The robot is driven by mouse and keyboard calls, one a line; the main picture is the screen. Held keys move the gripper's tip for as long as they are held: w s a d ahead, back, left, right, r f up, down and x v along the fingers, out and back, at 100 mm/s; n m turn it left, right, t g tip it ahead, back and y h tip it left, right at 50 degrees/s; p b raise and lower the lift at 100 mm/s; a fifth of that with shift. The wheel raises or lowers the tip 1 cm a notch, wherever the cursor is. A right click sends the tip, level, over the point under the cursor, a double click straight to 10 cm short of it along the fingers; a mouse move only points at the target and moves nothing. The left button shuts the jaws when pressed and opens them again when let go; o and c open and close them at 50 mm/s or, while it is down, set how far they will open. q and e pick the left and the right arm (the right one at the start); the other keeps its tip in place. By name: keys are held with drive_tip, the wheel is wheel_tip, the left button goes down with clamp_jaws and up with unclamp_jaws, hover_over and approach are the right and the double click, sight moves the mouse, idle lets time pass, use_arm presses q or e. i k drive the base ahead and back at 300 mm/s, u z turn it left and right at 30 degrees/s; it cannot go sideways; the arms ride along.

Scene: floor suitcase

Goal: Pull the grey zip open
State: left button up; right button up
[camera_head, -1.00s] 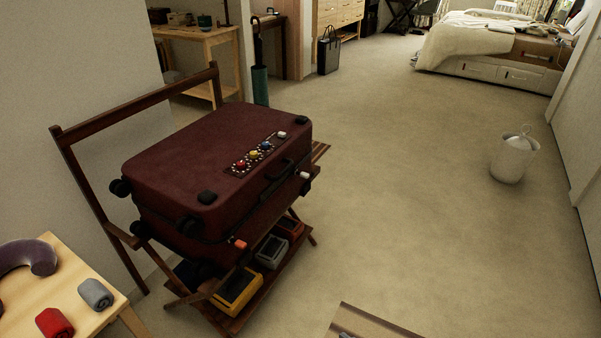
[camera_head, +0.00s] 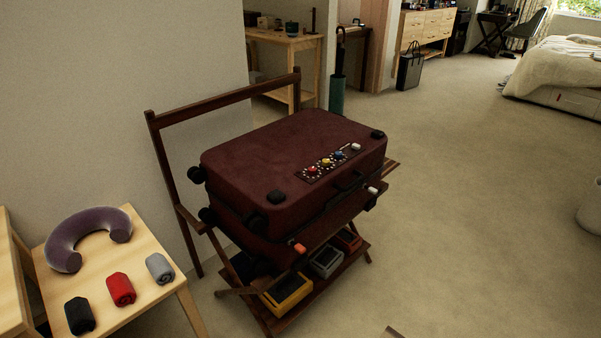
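The closed dark red suitcase (camera_head: 265,158) lies flat on a wooden folding rack (camera_head: 170,118). A pale grey-white tab (camera_head: 373,190) sticks out of its front side near the right corner. An orange tab (camera_head: 299,248) sticks out near the front left corner. I cannot tell how far the zip runs along the side. On the lid a small panel (camera_head: 318,172) carries red, yellow, blue and white knobs. Neither of my grippers is in view, and nothing touches the suitcase from my side.
A light wooden table (camera_head: 150,300) at the left holds a purple neck pillow (camera_head: 64,240) and black, red and grey rolls. The rack's lower shelf holds yellow, grey and red boxes. A wall stands behind the rack. The carpet at the right is clear up to a white bin (camera_head: 591,206).

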sight(371, 189)
drive_tip(key=k, duration=0.6)
drive_tip(key=u, duration=0.2)
drive_tip(key=i, duration=1.65)
drive_tip(key=z, duration=0.05)
